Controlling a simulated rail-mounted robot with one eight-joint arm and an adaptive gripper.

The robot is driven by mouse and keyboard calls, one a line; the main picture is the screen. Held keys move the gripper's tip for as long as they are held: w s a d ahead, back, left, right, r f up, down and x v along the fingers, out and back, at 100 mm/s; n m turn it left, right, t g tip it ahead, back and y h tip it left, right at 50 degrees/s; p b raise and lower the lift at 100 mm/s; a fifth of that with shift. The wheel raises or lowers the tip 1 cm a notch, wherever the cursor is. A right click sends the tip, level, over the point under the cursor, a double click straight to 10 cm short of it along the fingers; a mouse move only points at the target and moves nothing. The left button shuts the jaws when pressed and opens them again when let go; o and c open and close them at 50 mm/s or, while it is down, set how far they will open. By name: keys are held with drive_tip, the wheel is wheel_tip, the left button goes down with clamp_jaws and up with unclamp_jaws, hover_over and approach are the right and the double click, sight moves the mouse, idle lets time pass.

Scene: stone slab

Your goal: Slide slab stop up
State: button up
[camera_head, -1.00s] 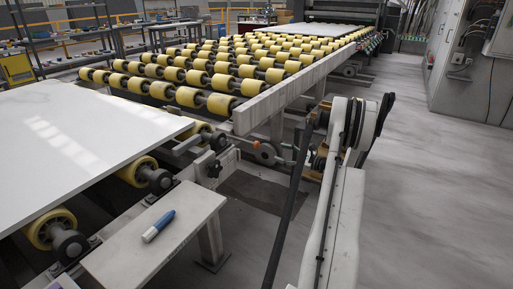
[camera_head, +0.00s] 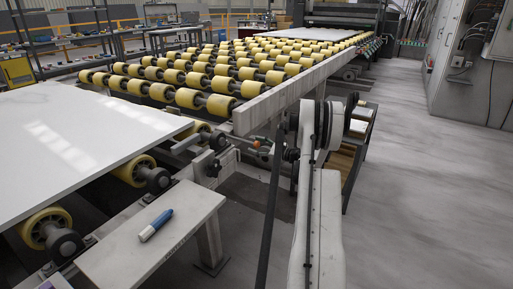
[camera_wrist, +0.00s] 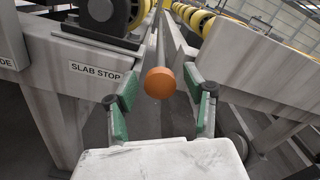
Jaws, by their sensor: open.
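The slab stop shows in the wrist view as an orange round knob (camera_wrist: 159,83) on a long grey bar that runs back into the gap between two grey beams. A "SLAB STOP" label (camera_wrist: 95,72) is on the beam to the left. My gripper (camera_wrist: 161,81) is open, with one green-padded finger on each side of the knob. There is a visible gap on both sides, and I cannot tell how deep the knob sits between the pads.
A white slab (camera_head: 80,140) lies on yellow rollers at the left. A grey ledge (camera_head: 150,250) with a blue and white marker (camera_head: 156,225) is in front. The roller table (camera_head: 215,75) extends behind. Beams flank my gripper closely. The floor at the right is clear.

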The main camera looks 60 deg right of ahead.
clamp_jaws()
idle(0.4)
drive_tip(key=shift+r, duration=0.1)
wheel_tip(320, 180, up, 6)
drive_tip(key=shift+w+f+p, duration=0.1)
drive_tip(key=shift+p, duration=0.85)
drive_tip(key=shift+c, duration=1.2)
unclamp_jaws()
drive_tip(key=shift+o, duration=1.2)
